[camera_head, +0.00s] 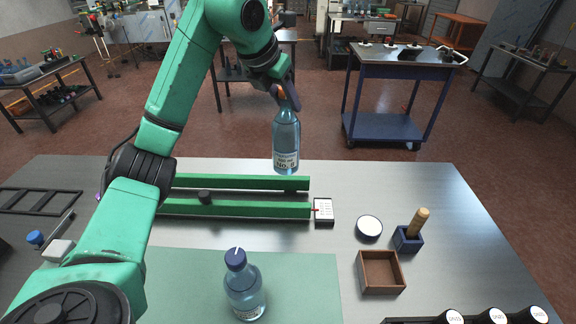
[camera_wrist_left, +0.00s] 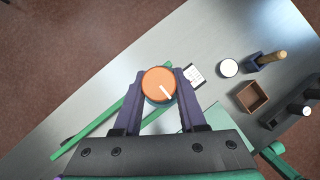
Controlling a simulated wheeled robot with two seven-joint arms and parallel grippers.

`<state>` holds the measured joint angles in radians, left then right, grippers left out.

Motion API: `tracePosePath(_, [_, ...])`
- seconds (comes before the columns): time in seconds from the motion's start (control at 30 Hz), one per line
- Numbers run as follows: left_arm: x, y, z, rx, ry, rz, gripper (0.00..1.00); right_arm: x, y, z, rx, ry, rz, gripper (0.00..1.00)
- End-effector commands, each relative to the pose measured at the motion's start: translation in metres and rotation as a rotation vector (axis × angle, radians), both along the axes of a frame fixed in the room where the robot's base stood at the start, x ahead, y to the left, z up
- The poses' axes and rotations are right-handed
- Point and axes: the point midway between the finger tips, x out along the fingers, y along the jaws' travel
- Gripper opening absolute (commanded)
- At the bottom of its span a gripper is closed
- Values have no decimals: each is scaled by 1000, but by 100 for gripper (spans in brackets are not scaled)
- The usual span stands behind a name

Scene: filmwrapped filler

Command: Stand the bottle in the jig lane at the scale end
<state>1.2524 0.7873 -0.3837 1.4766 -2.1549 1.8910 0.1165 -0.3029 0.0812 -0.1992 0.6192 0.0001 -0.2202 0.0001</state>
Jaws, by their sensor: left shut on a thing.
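My left gripper (camera_head: 286,97) is shut on the neck of a clear blue bottle (camera_head: 286,142) with a white label. The bottle hangs upright, and its base shows just above the far green rail in the head view. Its orange cap (camera_wrist_left: 159,85) sits between the fingers of my left gripper (camera_wrist_left: 160,92) in the left wrist view. The jig lane (camera_head: 255,196) runs between two long green rails, with a dark block (camera_head: 205,197) in it on the left. A small white scale-like plate (camera_head: 323,211) lies at the rails' right end. My right gripper is not in view.
A second bottle (camera_head: 244,288) with a blue cap stands on the green mat (camera_head: 310,285). A white round lid (camera_head: 369,228), a blue block with a wooden handle (camera_head: 408,238) and a brown open box (camera_head: 380,272) stand right of the lane. Several white-topped jars line the front right edge.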

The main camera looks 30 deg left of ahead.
Motion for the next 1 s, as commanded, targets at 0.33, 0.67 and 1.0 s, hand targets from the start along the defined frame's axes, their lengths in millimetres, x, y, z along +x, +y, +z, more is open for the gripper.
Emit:
tracePosePath(0.33, [0, 0, -93, -2, -2, 0, 0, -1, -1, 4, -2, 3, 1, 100])
tracePosePath(0.67, [0, 0, -136, -1, -1, -1, 0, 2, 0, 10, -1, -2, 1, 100])
tracePosePath(1.0, [0, 0, -145, 0, -2, 0, 59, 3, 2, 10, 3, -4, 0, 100])
